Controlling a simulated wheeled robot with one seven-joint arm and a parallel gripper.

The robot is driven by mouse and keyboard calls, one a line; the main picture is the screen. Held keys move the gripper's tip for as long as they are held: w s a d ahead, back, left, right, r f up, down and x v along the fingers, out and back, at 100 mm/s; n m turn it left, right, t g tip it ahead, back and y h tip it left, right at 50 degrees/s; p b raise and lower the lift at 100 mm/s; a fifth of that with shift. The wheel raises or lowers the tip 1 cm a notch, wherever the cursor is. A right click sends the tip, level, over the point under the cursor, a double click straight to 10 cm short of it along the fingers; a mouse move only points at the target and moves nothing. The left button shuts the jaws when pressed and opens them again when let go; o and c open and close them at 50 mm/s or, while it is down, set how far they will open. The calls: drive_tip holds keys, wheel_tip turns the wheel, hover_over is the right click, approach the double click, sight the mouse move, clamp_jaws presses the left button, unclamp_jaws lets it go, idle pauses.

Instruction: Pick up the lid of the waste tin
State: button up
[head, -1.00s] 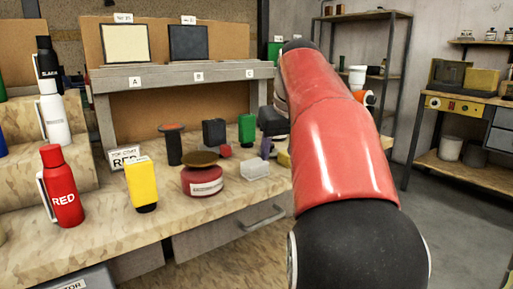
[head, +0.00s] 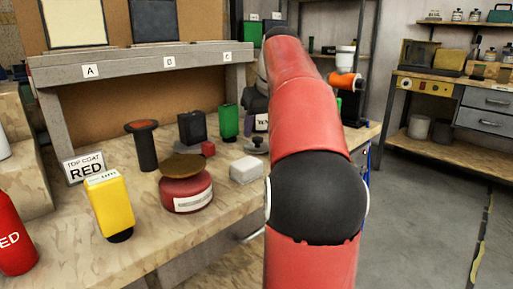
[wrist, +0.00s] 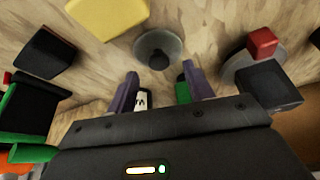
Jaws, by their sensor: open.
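A round grey lid with a dark knob (wrist: 157,48) lies on the bench in the wrist view, just beyond my fingertips. It also shows in the head view (head: 256,146), beside the arm. My gripper (wrist: 161,88) is open, its two purple fingers apart with nothing held between them. In the head view my gripper is mostly hidden behind my red arm. A red tin (head: 186,192) with a brown round top (head: 183,166) stands on the bench; its label is too small to read. I cannot tell which tin the grey lid belongs to.
A pale block (head: 246,169), a small red cube (head: 208,149), a black box (head: 192,129) and a green container (head: 229,121) stand close around the lid. A yellow bottle (head: 109,205) and a dark cylinder (head: 146,148) are further left.

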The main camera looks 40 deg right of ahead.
sight(258, 138)
drive_tip(key=x, duration=0.3)
drive_tip(key=shift+f, duration=0.25)
clamp_jaws()
drive_tip(key=shift+r, duration=0.15)
